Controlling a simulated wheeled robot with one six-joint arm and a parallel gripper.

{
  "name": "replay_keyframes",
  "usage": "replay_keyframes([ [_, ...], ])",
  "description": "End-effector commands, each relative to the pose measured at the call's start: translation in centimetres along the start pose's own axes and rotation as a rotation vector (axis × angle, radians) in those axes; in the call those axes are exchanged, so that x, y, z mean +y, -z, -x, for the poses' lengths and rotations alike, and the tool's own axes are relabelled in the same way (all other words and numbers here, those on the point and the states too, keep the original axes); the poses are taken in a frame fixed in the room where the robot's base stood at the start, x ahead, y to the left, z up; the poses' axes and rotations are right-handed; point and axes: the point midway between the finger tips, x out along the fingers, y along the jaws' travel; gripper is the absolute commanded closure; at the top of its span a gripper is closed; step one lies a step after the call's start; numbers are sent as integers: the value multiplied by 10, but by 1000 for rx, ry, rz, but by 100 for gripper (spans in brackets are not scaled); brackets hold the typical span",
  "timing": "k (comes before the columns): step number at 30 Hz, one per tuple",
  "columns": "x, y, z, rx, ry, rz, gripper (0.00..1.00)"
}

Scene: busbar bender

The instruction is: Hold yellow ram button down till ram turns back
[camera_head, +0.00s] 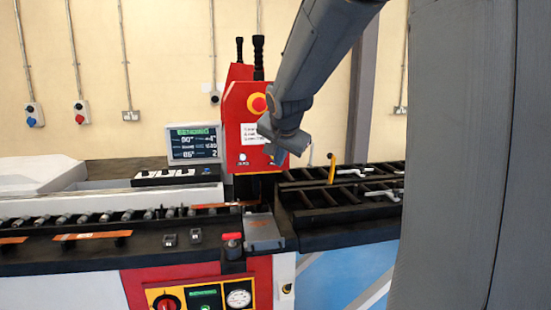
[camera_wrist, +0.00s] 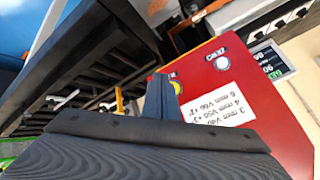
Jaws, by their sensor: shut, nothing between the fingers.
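The yellow ram button (camera_wrist: 176,87) is on the red control box (camera_head: 240,110), partly covered by my gripper (camera_wrist: 162,80) in the wrist view. My gripper is shut and empty, its tip at the button's left edge in that view. I cannot tell whether the tip presses the button or only stands close to it. In the head view my gripper (camera_head: 280,156) is in front of the box's lower right part and largely hides the button. The ram itself I cannot make out clearly. A display (camera_head: 195,143) left of the box shows a green header and angle figures.
A red emergency stop (camera_head: 258,103) on a yellow ring is above my gripper. A white button (camera_head: 243,159) is to the left; it also shows in the wrist view (camera_wrist: 221,63). A dark slatted roller table (camera_head: 340,195) with a yellow upright (camera_head: 332,168) lies right.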

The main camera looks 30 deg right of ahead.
Motion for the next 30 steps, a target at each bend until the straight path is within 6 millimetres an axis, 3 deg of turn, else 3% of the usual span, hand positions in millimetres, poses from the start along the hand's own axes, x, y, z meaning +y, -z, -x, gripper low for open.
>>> replay_keyframes([
  [12, 16, -16, 22, 0, 0, 0, 100],
  [27, 17, -17, 22, -1, -1, 0, 100],
  [30, 19, -28, 19, -19, -8, 25, 100],
])
